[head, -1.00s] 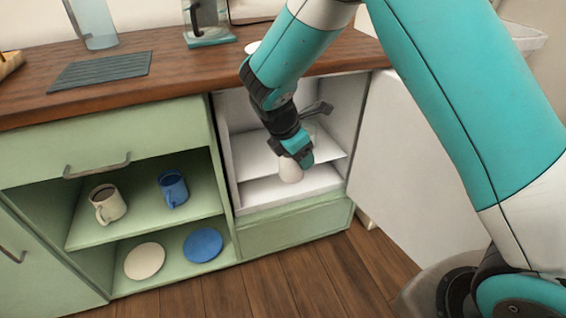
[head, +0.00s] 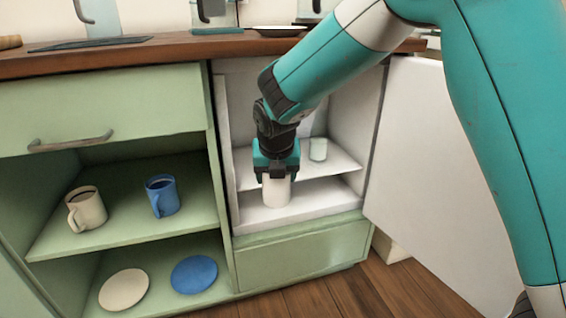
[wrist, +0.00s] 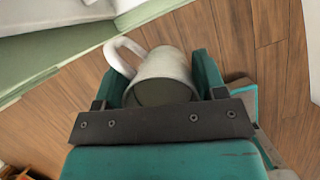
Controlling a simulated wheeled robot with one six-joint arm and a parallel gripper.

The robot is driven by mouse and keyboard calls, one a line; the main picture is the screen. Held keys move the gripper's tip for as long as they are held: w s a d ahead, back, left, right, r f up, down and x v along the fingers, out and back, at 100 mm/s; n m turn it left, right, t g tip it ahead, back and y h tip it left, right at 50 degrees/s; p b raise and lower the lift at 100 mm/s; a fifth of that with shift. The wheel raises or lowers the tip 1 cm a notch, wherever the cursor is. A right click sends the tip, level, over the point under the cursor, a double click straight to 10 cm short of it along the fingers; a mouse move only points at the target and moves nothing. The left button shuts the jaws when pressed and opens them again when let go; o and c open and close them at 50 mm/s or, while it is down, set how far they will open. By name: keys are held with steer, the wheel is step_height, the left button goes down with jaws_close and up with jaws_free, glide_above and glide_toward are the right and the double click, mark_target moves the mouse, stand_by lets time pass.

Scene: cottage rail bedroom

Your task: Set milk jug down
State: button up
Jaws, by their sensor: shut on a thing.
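The white milk jug (head: 276,192) hangs below my gripper (head: 277,174) in the head view, in front of the open white compartment. In the wrist view the jug (wrist: 165,68) sits between the two teal fingers, with its handle out to the upper left. My gripper is shut on it. Wooden floor shows beyond the jug in the wrist view, so it appears held out in front of the cabinet. The jug's far side is hidden.
The white compartment (head: 340,200) has a middle shelf with a pale green glass (head: 318,149). Its open door (head: 440,160) stands at right. At left, green shelves hold a cream mug (head: 87,209), blue mug (head: 162,196) and two plates. A wooden counter (head: 170,50) runs above.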

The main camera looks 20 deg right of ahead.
steer(key=w+d+f+b, duration=0.1)
steer(key=w+b, duration=0.2)
steer(key=w, duration=0.2)
steer(key=w+d+f+b, duration=0.1)
steer(key=w+b, duration=0.2)
steer(key=w, duration=0.3)
steer(key=w+d+f+b, duration=0.1)
steer(key=w+d+b, duration=0.1)
steer(key=w, duration=0.3)
steer(key=shift+w+f+b, duration=0.2)
steer(key=shift+f+b, duration=0.15)
steer(key=shift+b, duration=0.15)
steer(key=shift+r, duration=0.15)
steer(key=o, duration=1.1)
